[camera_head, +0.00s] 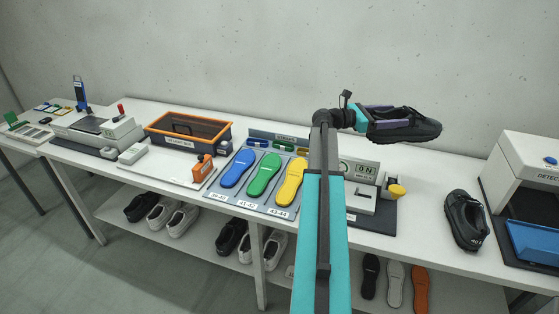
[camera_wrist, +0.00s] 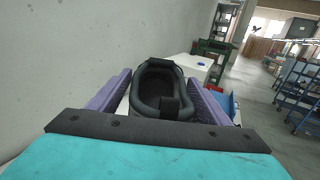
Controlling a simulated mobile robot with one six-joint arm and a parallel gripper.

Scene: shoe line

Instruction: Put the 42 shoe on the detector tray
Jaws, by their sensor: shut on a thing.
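My gripper (camera_head: 388,121) is shut on a black shoe (camera_head: 424,128) and holds it in the air above the back of the bench. In the wrist view the shoe (camera_wrist: 157,88) sits between my purple gripper pads (camera_wrist: 158,106), its opening facing the camera. I cannot read a size on it. The detector (camera_head: 530,165) stands at the right end of the bench. Its blue tray (camera_head: 535,242) sits at its front; the tray also shows partly behind my gripper in the wrist view (camera_wrist: 224,104). The held shoe is left of the tray and apart from it.
Another black shoe (camera_head: 466,219) lies on the bench just left of the detector. A small device with a yellow knob (camera_head: 397,191) stands near my arm. Blue, green and yellow insoles (camera_head: 263,175) lie on a mat at centre. An orange-rimmed bin (camera_head: 188,134) stands further left.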

